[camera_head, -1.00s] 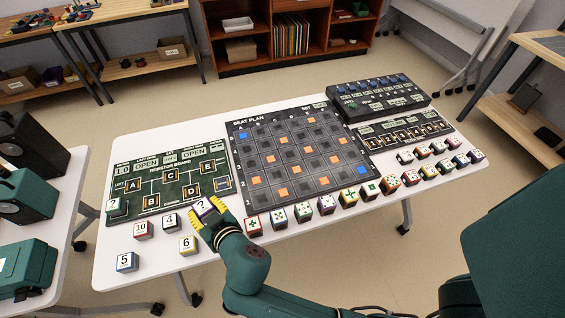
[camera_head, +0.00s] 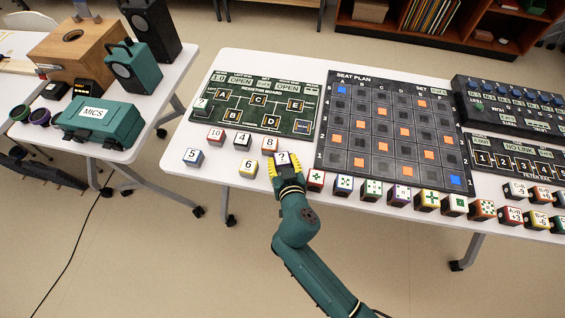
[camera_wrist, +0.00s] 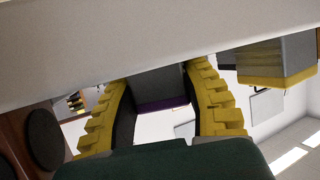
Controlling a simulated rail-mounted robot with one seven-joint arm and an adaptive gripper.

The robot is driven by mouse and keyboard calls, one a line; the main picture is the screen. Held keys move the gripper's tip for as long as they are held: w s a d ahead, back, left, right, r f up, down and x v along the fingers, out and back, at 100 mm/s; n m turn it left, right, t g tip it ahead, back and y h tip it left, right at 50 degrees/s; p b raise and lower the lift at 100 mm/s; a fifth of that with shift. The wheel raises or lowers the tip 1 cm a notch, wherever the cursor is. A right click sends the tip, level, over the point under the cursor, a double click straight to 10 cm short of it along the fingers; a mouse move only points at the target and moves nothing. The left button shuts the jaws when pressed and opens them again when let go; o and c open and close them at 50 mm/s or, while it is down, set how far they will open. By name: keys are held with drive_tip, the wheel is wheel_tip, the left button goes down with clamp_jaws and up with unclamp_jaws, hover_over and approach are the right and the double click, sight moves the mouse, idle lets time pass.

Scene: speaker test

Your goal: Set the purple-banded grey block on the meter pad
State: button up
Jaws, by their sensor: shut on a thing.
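The grey block with a purple band shows between my fingers in the wrist view (camera_wrist: 160,88). In the head view its top is white with a "?" (camera_head: 282,157). My gripper (camera_head: 286,170) is shut on it, in front of the dark green resistor board (camera_head: 232,118). Whether the block touches the table, I cannot tell. A "?"-marked piece (camera_head: 201,105) is at the board's left edge. I cannot read which spot is labelled meter.
Numbered blocks 8 (camera_head: 269,144), 4 (camera_head: 242,140), 10 (camera_head: 216,135), 6 (camera_head: 248,167) and 5 (camera_head: 193,157) stand close by, left of my gripper. The seat plan board (camera_head: 388,150) and a row of patterned cubes (camera_head: 371,190) lie to the right. A side table holds a MICS case (camera_head: 98,118).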

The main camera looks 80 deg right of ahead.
drive_tip(key=shift+f, duration=0.1)
drive_tip(key=o, duration=1.1)
drive_tip(key=shift+o, duration=0.2)
